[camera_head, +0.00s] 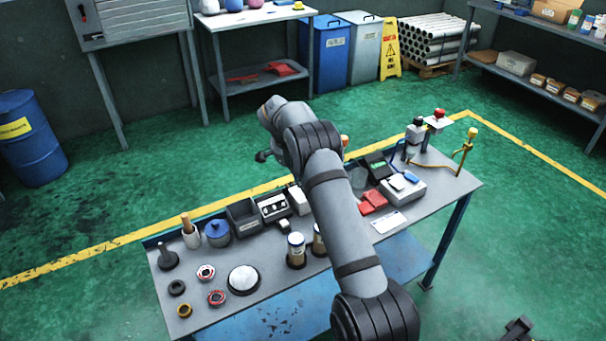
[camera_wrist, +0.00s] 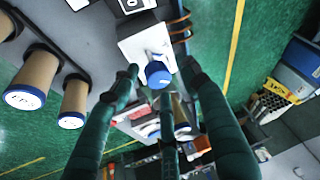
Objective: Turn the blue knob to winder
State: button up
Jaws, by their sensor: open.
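The blue knob (camera_wrist: 158,75) shows in the wrist view, on a white box (camera_wrist: 142,45). A pale mark shows on the knob's face; its setting and any lettering are too small to read. My gripper (camera_wrist: 160,86) has dark green fingers. It is open, with one fingertip to the left of the knob and one to the right; a third finger is below it in the picture. I cannot tell whether any finger touches the knob. In the head view my arm covers the middle of the bench, and the knob cannot be made out there.
The wrist view shows tan jars (camera_wrist: 32,80) at left. Green floor surrounds the bench.

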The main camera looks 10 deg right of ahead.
jog(key=v, duration=1.2)
jog(key=x, duration=1.2)
jog(key=shift+f, duration=0.2)
jog(key=shift+s+r+n, duration=0.1)
jog(key=shift+r+n, duration=0.05)
jog(key=shift+n, duration=0.15)
jog(key=shift+a, duration=0.1)
